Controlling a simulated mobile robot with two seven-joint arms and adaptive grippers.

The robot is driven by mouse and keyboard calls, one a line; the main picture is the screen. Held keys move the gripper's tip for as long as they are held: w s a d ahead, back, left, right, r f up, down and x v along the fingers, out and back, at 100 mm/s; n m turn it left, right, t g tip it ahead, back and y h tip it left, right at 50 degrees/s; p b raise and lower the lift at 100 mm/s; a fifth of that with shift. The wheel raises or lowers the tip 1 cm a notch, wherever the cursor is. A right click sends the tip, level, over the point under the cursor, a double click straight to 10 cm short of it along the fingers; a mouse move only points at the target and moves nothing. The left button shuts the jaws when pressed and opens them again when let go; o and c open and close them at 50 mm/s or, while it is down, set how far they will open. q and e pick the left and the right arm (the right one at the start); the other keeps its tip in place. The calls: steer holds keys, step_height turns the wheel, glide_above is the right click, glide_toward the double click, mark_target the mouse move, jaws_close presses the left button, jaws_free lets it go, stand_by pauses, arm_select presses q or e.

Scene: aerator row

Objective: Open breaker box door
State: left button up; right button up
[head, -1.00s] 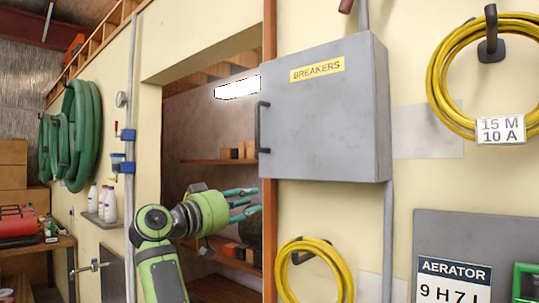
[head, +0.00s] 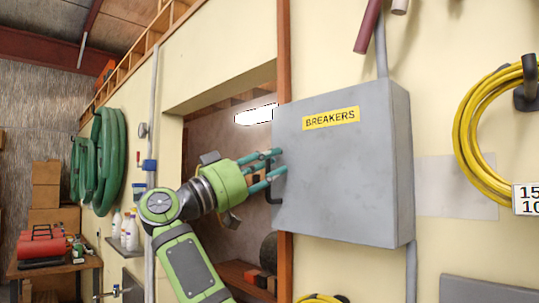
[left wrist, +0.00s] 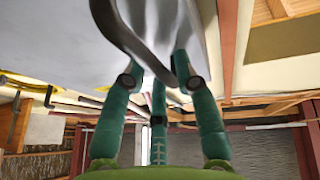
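The grey breaker box (head: 345,190) hangs on the wall with a yellow BREAKERS label (head: 331,118) on its door. The door is shut. Its dark handle (head: 269,191) is at the door's left edge, partly hidden by my fingers. My left gripper (head: 279,162) is at the handle, its teal fingers spread. In the left wrist view, the curved handle (left wrist: 140,45) crosses in front of the open left gripper (left wrist: 158,76). I cannot tell whether the fingers touch it. My right gripper is not in view.
A wall opening with a wooden post (head: 284,70) lies left of the box. A grey conduit (head: 411,275) runs below the box. A yellow cable coil (head: 480,140) hangs to the right. A green hose (head: 103,160) hangs at the far left.

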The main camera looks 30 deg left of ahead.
arm_select(q)
steer(key=shift+w+d+f, duration=0.1)
steer(key=shift+w+d, duration=0.05)
steer(key=shift+w, duration=0.15)
steer(key=shift+s, duration=0.2)
steer(key=shift+a, duration=0.25)
jaws_close()
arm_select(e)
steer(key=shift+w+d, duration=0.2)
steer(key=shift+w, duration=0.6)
